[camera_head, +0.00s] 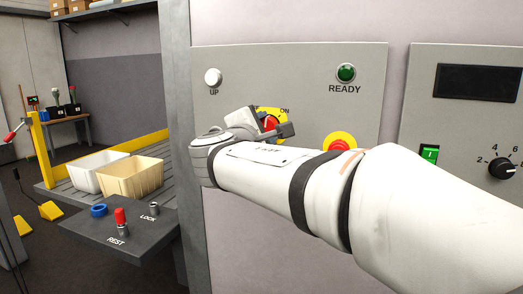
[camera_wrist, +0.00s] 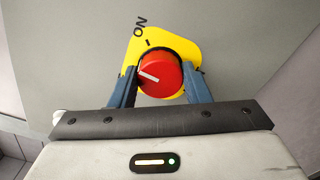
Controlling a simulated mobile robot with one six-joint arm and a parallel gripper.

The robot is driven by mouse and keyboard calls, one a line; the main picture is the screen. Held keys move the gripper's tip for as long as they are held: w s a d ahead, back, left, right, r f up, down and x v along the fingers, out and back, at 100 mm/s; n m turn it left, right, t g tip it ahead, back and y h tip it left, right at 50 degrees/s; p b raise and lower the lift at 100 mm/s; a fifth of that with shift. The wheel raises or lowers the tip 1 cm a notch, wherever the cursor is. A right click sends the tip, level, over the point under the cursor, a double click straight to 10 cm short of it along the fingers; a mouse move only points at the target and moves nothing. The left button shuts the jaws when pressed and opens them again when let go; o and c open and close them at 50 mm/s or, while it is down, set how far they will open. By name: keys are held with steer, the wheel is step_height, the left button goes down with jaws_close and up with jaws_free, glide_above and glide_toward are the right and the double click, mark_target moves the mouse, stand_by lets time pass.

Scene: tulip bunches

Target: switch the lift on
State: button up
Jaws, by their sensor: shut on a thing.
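The red rotary knob (camera_wrist: 160,75) sits on a yellow plate (camera_wrist: 188,48) on the grey wall panel (camera_head: 300,62). In the head view the knob (camera_head: 269,124) is partly hidden by my gripper (camera_head: 276,130). In the wrist view the two blue fingers of my gripper (camera_wrist: 160,98) are closed around the knob, one on each side. The white mark on the knob points left. The ON label (camera_wrist: 140,27) and its tick lie at the plate's upper left, and the mark is not lined up with that tick.
The panel has a white UP button (camera_head: 213,77), a green READY lamp (camera_head: 346,72) and a red stop button (camera_head: 341,142), partly behind my arm. A second panel at right has a green switch (camera_head: 429,153) and black dial (camera_head: 502,168). Two crates (camera_head: 130,177) stand left.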

steer(key=shift+m+b, duration=3.7)
steer(key=shift+b, duration=0.95)
steer(key=o, duration=1)
steer(key=p+v, duration=0.1)
steer(key=v, duration=0.6)
steer(key=shift+s+a, duration=0.2)
steer(key=shift+s, duration=0.15)
